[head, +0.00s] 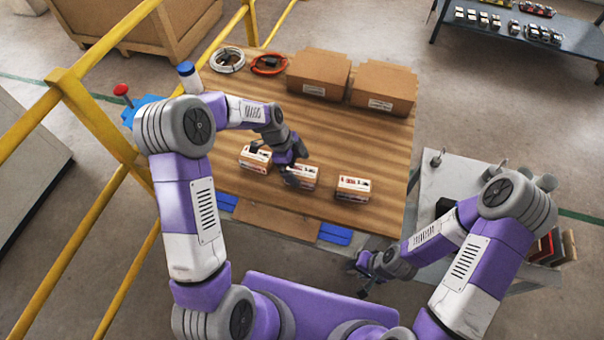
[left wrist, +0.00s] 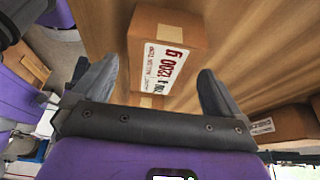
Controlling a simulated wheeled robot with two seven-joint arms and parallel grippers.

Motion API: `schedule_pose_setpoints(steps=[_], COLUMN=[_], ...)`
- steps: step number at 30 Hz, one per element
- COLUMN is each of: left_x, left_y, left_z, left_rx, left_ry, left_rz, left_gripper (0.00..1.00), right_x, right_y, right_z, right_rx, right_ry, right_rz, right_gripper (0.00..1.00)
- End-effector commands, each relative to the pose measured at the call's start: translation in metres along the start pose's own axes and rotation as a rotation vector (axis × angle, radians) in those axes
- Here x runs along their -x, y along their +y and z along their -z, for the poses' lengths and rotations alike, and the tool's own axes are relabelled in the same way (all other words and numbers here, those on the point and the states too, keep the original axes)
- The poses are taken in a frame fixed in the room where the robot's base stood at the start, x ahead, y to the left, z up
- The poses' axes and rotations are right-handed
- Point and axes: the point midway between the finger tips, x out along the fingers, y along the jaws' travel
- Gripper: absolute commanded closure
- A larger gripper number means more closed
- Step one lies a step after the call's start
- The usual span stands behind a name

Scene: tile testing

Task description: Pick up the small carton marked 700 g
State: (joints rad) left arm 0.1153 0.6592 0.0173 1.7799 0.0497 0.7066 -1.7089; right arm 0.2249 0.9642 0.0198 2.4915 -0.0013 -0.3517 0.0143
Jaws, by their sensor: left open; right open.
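Three small cartons stand in a row near the table's front: a left one (head: 255,163), a middle one (head: 303,176) and a right one (head: 353,189). Their weight marks are too small to read in the head view. My left gripper (head: 274,164) is open and low by the left and middle cartons, hiding part of them. In the left wrist view, the fingers (left wrist: 157,95) spread with a brown carton (left wrist: 165,25) just ahead and between them. My right gripper (head: 362,277) is open and empty off the table's front.
Two large brown boxes (head: 318,72) stand at the wooden table's (head: 235,190) back right. A white coil (head: 227,60) and a red coil (head: 268,64) lie at back left. Yellow rails (head: 100,125) run along the left. A grey bench (head: 450,180) stands right.

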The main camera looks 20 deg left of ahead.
Motion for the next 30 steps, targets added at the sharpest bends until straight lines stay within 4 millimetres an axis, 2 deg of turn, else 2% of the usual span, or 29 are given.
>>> schedule_pose_setpoints(steps=[1, 6, 30], left_x=[-0.012, -0.033, -0.037], left_y=[0.002, 0.001, 0.001], left_z=[-0.001, -0.001, -0.003], left_rx=[0.0, 0.0, 0.0], left_ry=[0.0, 0.0, -0.001], left_rz=[-0.004, -0.002, 0.0], left_gripper=[0.0, 0.0, 0.0], right_x=[-0.006, -0.012, -0.017], right_y=[0.002, 0.004, 0.006], right_z=[0.001, 0.001, 0.001], right_rx=[0.0, 0.0, 0.0], right_ry=[0.001, 0.001, 0.001], right_rz=[0.0, 0.0, 0.0], right_gripper=[0.57, 0.57, 0.57])
